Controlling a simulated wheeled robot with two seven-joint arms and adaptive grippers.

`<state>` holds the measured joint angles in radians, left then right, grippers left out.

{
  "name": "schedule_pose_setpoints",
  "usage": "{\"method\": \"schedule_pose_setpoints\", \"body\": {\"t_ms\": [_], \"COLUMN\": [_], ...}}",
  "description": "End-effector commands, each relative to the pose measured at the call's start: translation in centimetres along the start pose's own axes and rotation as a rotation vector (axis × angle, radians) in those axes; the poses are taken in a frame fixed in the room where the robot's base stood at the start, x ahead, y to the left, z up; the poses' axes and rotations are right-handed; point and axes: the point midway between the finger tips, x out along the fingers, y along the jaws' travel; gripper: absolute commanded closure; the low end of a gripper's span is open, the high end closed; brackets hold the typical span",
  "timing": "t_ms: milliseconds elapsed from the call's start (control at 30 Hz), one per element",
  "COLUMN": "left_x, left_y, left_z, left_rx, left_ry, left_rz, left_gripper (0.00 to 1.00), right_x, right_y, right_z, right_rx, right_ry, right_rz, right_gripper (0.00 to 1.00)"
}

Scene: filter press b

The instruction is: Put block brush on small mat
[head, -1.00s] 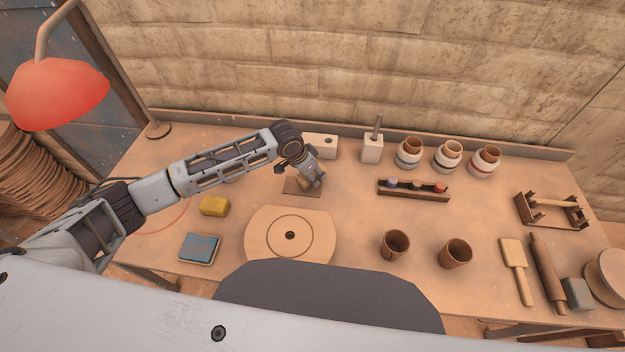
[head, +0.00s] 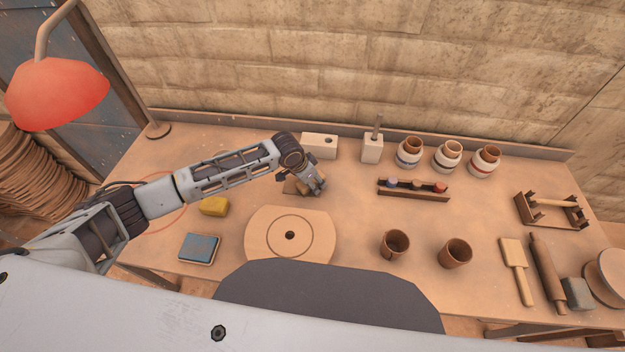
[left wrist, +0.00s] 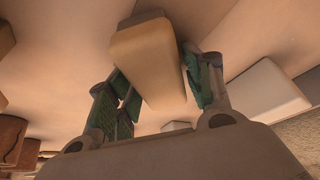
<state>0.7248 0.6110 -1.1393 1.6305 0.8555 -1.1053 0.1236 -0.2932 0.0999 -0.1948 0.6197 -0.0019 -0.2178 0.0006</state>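The block brush (left wrist: 150,60) is a tan block. In the left wrist view it lies between the green-padded fingers of my left gripper (left wrist: 160,85), which appear to close on its two sides. My right gripper is in neither view.
A round board (head: 262,232), a yellow sponge (head: 214,206) and a blue pad (head: 200,248) lie in front. A paint rack (head: 413,192) is to the right.

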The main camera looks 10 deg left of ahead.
Motion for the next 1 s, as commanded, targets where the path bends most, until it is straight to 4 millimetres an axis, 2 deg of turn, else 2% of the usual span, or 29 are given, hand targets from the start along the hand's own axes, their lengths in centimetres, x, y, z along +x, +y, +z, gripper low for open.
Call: {"method": "schedule_pose_setpoints", "body": {"t_ms": [567, 767, 1000], "left_x": [-0.6, -2.3, -5.3], "left_y": [-0.1, 0.0, -0.1], "left_z": [-0.1, -0.1, -0.1], "left_rx": [-0.001, -0.001, 0.0], "left_ry": [0.001, 0.0, 0.001], "left_rz": [0.0, 0.0, -0.001], "left_gripper": [0.38, 0.38, 0.38], "right_x": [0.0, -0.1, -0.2], "right_y": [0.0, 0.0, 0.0], "right_z": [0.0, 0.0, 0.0], "right_rx": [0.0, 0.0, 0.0], "right_ry": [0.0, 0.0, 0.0], "right_rz": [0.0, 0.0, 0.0], "right_gripper": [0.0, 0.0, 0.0]}}
